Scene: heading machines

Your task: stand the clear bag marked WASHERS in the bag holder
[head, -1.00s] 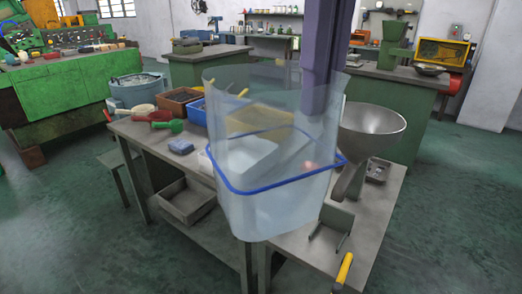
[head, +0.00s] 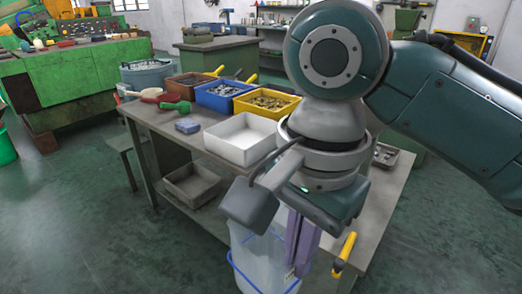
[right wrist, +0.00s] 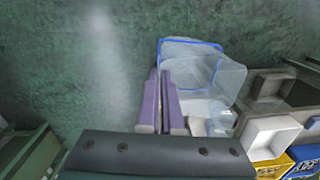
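The clear bag (head: 257,262) is a translucent, box-shaped bag with blue bands, low in the head view beside the workbench front. It also shows in the right wrist view (right wrist: 225,80), just right of the fingers. I cannot read any marking on it. My right gripper (head: 297,265) has long purple fingers pointing down at the bag's right side. In the right wrist view the fingers (right wrist: 160,78) lie close together at the bag's edge, apparently pinching it; the contact is unclear. I cannot make out the bag holder. My left gripper is not in view.
The workbench (head: 222,178) carries a white tray (head: 240,140), a yellow bin (head: 268,103), a blue bin (head: 222,95) and a brown bin (head: 190,85). A yellow-handled tool (head: 345,250) lies near the front right. Green floor (head: 85,230) is open at left. My arm hides the bench's right part.

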